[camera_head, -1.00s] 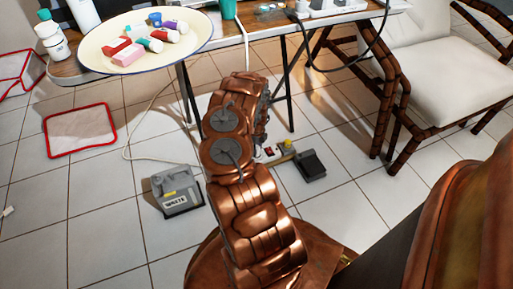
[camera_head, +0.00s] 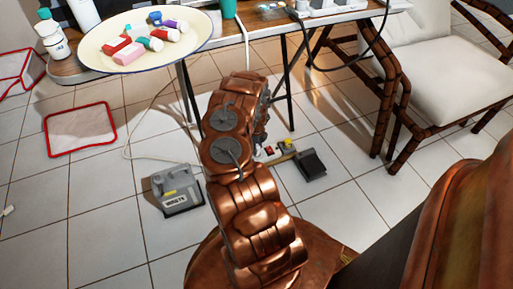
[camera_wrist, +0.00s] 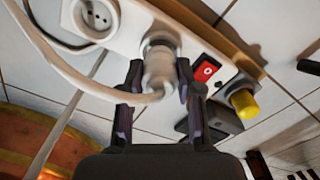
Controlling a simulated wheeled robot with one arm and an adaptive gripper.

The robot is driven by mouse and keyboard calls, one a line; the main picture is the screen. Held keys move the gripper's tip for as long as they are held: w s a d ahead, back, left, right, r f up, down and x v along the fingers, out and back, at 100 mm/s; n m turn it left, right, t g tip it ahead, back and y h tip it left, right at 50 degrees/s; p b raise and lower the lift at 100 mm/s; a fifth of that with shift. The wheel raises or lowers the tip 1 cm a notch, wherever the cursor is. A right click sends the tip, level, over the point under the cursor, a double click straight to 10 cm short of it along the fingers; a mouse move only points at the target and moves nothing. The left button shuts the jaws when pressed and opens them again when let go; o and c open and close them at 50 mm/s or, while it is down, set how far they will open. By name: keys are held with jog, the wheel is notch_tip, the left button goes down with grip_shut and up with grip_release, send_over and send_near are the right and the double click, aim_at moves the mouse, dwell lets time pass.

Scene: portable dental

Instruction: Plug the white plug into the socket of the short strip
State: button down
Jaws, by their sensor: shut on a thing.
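The white plug (camera_wrist: 159,68) sits between the fingers of my gripper (camera_wrist: 161,84) in the wrist view, and the gripper is shut on it. Its pale cable (camera_wrist: 62,68) curves off to the upper left. The plug's far end is at the white short strip (camera_wrist: 128,30), between an open round socket (camera_wrist: 97,18) and a red switch (camera_wrist: 207,71). I cannot tell how deep the plug sits, as its tip is hidden. In the head view part of the strip (camera_head: 267,153) shows beside my arm, which hides the gripper and plug.
A yellow knob-like part (camera_wrist: 243,103) stands near the strip's right end. A dark pedal (camera_head: 309,164) lies right of the strip, and a grey box (camera_head: 177,190) lies left. Table legs (camera_head: 289,85) and a chair (camera_head: 440,75) stand behind.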

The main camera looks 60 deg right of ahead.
jog(key=shift+f+b, duration=0.45)
jog(key=shift+f, duration=0.4)
dwell(0.4)
jog(key=c, duration=0.7)
grip_release()
jog(key=shift+r, duration=0.15)
notch_tip(320, 180, up, 10)
jog(key=shift+w+f, duration=0.15)
jog(key=shift+f, duration=0.1)
jog(key=shift+r, duration=1.15)
